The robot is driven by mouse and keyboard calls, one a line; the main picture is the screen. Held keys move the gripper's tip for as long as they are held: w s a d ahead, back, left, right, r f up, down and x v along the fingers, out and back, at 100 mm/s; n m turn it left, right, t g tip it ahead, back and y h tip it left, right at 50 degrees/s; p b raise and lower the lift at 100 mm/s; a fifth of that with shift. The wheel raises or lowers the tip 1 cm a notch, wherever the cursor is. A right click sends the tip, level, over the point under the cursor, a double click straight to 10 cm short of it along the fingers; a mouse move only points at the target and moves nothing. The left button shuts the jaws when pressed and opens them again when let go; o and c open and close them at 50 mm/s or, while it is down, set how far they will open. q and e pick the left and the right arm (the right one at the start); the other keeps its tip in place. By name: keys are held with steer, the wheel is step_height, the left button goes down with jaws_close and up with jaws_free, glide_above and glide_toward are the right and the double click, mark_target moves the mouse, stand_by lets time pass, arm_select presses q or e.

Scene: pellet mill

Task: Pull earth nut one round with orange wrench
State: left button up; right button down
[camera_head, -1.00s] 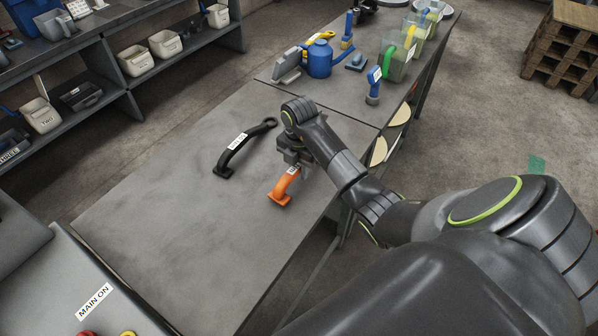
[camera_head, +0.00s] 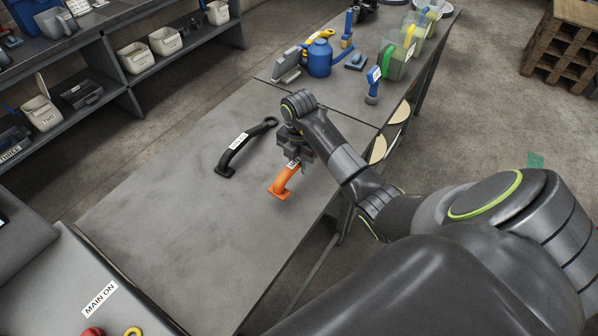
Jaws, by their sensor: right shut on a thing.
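The orange wrench (camera_head: 281,183) is at the middle of the grey workbench (camera_head: 190,215), with a small white label near its upper end. My right gripper (camera_head: 295,157) is shut on the wrench's upper end, which the gripper partly hides. The wrench seems to be slightly above the bench top. A black wrench (camera_head: 235,152) with a white label lies to the left of it, apart from the gripper. No earth nut can be made out. My left gripper is not in view.
A blue jug (camera_head: 319,60), a blue-handled tool (camera_head: 373,86) and green-handled containers (camera_head: 399,60) stand at the bench's far end. A grey panel (camera_head: 40,260) marked MAIN ON is at lower left. Shelves with bins (camera_head: 136,58) line the left. The near bench top is clear.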

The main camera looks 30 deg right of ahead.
steer(key=shift+r+p, duration=1.3)
steer(key=shift+r, duration=0.5)
steer(key=c, duration=1.9)
jaws_free()
jaws_close()
steer(key=shift+f, duration=0.15)
